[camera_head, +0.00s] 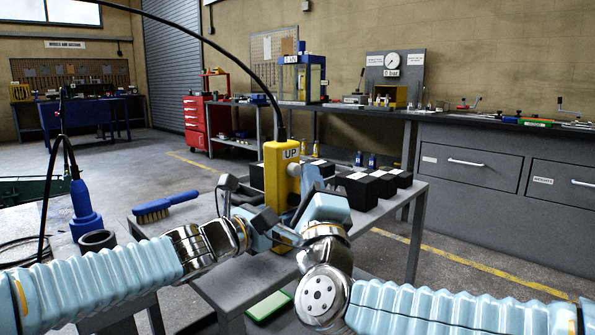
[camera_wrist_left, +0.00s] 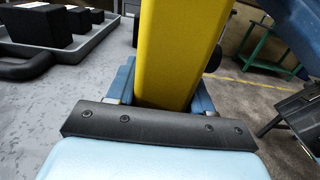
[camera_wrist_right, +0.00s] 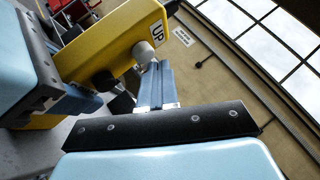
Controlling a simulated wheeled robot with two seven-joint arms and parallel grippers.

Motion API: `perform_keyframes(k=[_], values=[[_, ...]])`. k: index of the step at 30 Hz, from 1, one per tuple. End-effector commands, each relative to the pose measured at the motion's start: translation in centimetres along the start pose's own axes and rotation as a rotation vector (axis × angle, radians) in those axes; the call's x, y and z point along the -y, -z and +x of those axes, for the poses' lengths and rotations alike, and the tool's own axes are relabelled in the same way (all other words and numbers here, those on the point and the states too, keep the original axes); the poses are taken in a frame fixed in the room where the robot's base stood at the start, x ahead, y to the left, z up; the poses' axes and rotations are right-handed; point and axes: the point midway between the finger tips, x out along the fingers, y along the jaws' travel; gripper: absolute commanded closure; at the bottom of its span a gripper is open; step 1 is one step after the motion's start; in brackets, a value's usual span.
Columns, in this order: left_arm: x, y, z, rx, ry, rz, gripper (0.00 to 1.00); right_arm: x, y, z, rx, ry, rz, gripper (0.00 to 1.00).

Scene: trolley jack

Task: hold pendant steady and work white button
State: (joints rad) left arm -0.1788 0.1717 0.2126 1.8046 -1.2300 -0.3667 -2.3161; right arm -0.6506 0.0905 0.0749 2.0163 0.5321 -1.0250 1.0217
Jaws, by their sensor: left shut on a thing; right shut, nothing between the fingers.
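The yellow pendant (camera_head: 277,165), labelled UP, hangs upright on a black cable above the grey table. Its white button (camera_head: 294,170) sticks out from the side under the label. My left gripper (camera_head: 265,221) is shut on the lower part of the pendant; the left wrist view shows the yellow body (camera_wrist_left: 178,50) between its fingers. My right gripper (camera_head: 305,180) is shut and empty, with its fingertips close beside the button. In the right wrist view, the fingertips (camera_wrist_right: 153,72) are right at the white button (camera_wrist_right: 143,52); whether they touch I cannot tell.
Several black blocks (camera_head: 357,190) sit on a tray on the table behind my right gripper. A brush (camera_head: 165,206) with a blue handle lies at the table's left. A green-edged pad (camera_head: 268,306) shows below. A blue bottle-like tool (camera_head: 84,212) stands at the left.

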Motion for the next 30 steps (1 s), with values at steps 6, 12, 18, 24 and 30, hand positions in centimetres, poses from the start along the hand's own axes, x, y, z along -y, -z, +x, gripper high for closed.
perform_keyframes(k=[6, 12, 18, 24, 30], values=[[0.00, 0.02, 0.00, 0.000, 0.000, 0.000, 1.00, 0.00, -0.01, 0.00, 0.000, 0.000, 0.000, 1.00], [0.00, 0.02, 0.00, 0.000, 0.000, 0.000, 1.00, -0.10, -0.11, 0.12, 0.000, 0.000, 0.000, 1.00], [-0.01, 0.02, 0.00, 0.000, 0.000, 0.000, 1.00, -0.22, -0.23, 0.28, 0.000, 0.000, 0.000, 1.00], [0.00, 0.02, 0.00, 0.000, 0.000, 0.000, 1.00, -0.33, -0.36, 0.45, 0.001, 0.000, 0.000, 1.00], [0.01, 0.02, 0.00, 0.000, 0.000, 0.000, 1.00, -0.46, -0.50, 0.63, 0.001, 0.000, 0.000, 1.00]])
